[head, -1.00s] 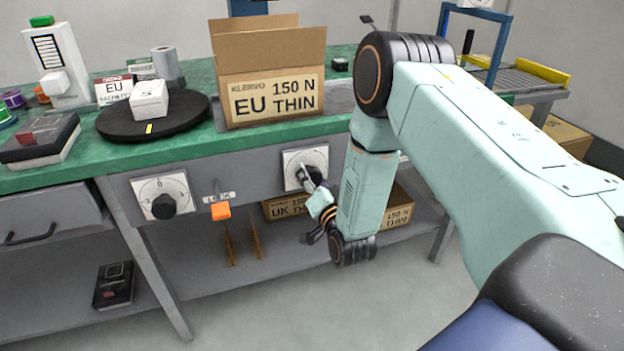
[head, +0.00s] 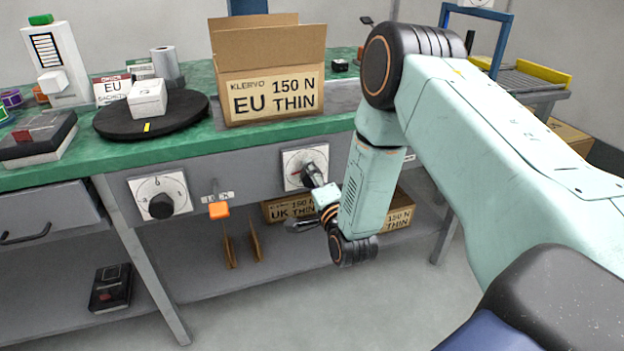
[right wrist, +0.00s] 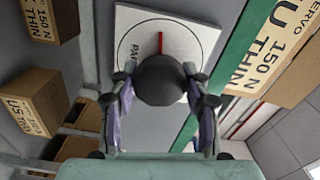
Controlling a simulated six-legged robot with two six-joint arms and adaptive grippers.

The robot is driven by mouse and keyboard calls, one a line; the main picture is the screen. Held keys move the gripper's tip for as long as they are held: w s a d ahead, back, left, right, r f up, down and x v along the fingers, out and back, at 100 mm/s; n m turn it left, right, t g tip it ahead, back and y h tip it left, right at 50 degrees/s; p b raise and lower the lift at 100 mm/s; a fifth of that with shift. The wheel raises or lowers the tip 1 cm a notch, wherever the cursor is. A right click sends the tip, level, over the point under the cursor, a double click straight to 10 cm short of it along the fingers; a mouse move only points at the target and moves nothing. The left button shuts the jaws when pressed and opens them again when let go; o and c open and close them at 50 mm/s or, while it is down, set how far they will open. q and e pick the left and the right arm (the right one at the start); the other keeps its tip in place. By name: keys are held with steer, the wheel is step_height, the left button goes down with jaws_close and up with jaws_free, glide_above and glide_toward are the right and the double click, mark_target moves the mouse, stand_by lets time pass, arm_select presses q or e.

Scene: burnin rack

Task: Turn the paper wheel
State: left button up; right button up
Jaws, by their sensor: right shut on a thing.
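The paper wheel is a black round knob on a white square plate (head: 293,170) on the bench's grey front, below the EU box. In the right wrist view the knob (right wrist: 162,80) fills the gap between my fingers, and a red mark points away from it on the plate, beside partly hidden lettering that starts "PA". My right gripper (head: 318,183) reaches the knob from the front. Its two fingers (right wrist: 160,88) are shut on the knob, one on each side. My left gripper is not in view.
A second dial (head: 161,197) and an orange lever (head: 219,210) sit to the left on the same front. An open EU THIN box (head: 272,97) and a black turntable (head: 110,124) stand on the green bench top. Boxes lie on the shelf below.

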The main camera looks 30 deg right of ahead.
steer(key=shift+f, duration=0.1)
stand_by(0.4)
steer(key=o, duration=1.2)
steer(key=shift+c, duration=0.2)
steer(key=shift+s, duration=0.1)
steer(key=v, duration=1.2)
